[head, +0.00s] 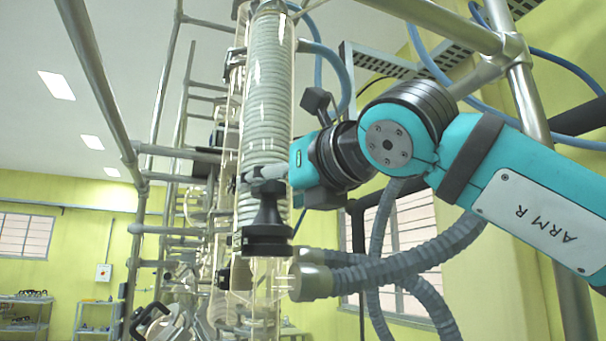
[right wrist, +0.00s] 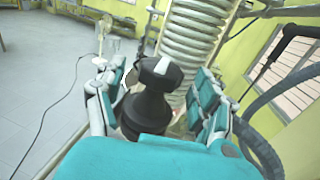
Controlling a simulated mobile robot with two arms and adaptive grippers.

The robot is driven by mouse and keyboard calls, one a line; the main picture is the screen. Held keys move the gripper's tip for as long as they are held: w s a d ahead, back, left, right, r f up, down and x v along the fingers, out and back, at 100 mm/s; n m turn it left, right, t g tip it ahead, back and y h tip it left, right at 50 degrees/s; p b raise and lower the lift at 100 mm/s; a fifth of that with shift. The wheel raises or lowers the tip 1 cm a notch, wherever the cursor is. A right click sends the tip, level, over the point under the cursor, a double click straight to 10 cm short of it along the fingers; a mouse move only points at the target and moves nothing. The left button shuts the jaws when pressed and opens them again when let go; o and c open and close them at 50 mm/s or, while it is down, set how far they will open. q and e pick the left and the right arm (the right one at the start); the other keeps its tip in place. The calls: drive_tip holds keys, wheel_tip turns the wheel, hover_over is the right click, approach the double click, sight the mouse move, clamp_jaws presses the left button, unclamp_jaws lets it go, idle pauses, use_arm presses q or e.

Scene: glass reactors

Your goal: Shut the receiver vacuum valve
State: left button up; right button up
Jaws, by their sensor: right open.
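A black valve with a flared body stands on the glass column, and its body (head: 268,217) shows just below my right gripper in the head view. In the right wrist view its black head with a white mark (right wrist: 160,70) lies between the fingers. I take it for the receiver vacuum valve, but no label shows. My right gripper (head: 256,178) is open, with its fingers at the top of the valve. In the right wrist view the gripper (right wrist: 157,88) has one finger on each side, apparently with gaps. The fingers partly hide the valve in the head view. My left gripper is out of view.
The glass column (head: 270,85) with a pale coil rises directly behind the valve. Grey ribbed hoses (head: 400,268) run below my right arm. Metal frame tubes (head: 105,85) stand at left and right. A black hooked handle (head: 150,318) is at lower left.

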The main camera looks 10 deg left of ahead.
drive_tip(key=v, duration=0.9)
drive_tip(key=shift+s+d, duration=0.15)
drive_tip(key=shift+d, duration=0.05)
